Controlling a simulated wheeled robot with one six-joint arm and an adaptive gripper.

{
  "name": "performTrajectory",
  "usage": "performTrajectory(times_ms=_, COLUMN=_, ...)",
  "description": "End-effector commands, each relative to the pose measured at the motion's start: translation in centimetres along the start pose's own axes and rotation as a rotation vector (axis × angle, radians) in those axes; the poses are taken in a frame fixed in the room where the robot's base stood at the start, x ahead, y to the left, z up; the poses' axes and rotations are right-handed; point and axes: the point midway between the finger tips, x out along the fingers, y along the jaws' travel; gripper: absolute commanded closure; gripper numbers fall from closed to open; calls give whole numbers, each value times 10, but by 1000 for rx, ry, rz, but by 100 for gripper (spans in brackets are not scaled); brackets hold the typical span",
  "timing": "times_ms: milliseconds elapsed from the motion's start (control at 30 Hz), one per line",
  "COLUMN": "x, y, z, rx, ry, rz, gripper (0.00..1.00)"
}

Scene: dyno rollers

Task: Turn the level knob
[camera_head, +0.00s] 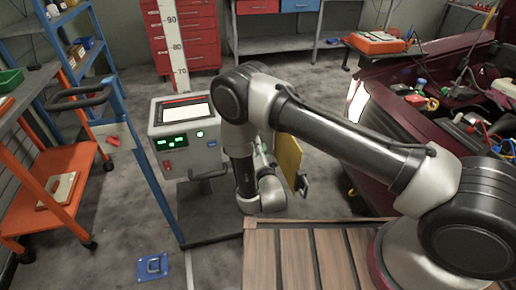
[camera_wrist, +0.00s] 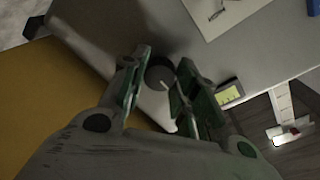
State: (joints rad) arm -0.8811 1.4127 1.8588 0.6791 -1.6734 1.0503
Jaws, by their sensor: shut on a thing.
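The level knob (camera_wrist: 160,74) is a dark round knob with a white pointer mark on a grey panel in the wrist view. My gripper (camera_wrist: 163,68) has its two green-padded fingers on either side of the knob, shut on it. In the head view my arm reaches across to the right side of the grey machine (camera_head: 157,130), which has green displays and a white screen. In that view the knob and my fingertips are hidden behind my arm and a yellow panel (camera_head: 289,154).
A small lit green display (camera_wrist: 229,94) is right of the knob. A blue post with a black handle (camera_head: 78,98) stands left of the machine. A red car (camera_head: 400,130) with an open engine bay is at the right. A slatted wooden surface (camera_head: 310,262) lies below my arm.

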Motion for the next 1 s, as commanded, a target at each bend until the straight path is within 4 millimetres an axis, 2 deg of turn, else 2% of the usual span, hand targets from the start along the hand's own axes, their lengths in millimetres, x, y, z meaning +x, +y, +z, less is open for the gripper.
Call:
performTrajectory(times_ms=267, x=0, y=1, z=0, rx=-115, ry=3, rz=-6, gripper=94)
performTrajectory(times_ms=1000, x=-1, y=3, z=1, rx=-714, ry=27, rz=-43, gripper=94)
